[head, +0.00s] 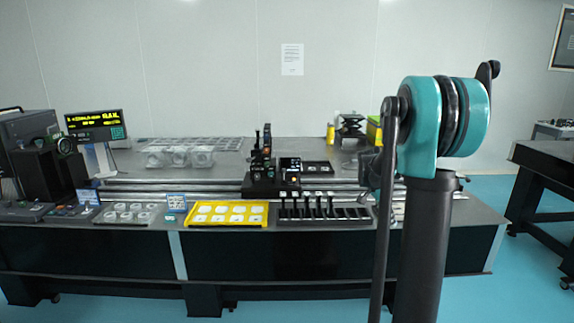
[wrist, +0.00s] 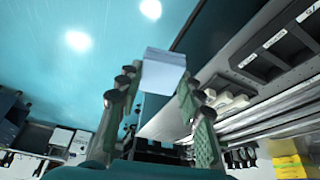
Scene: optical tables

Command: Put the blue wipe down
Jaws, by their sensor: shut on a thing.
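The blue wipe (wrist: 164,67) shows in the wrist view as a pale blue, block-like folded piece between the fingertips. My gripper (wrist: 158,94) is shut on it, with a green-padded finger on each side. The wipe is held out over the blue floor and the table's front edge in that view, apart from the table top. In the head view my arm stands at the right. My gripper and the wipe cannot be made out there.
The optical table (head: 225,183) carries a yellow tray (head: 227,222) of white pieces, a black rack (head: 325,214), a display (head: 96,125) and clear boxes (head: 180,157). Another dark table (head: 545,160) stands at the right. Blue floor (head: 530,270) lies open between the tables.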

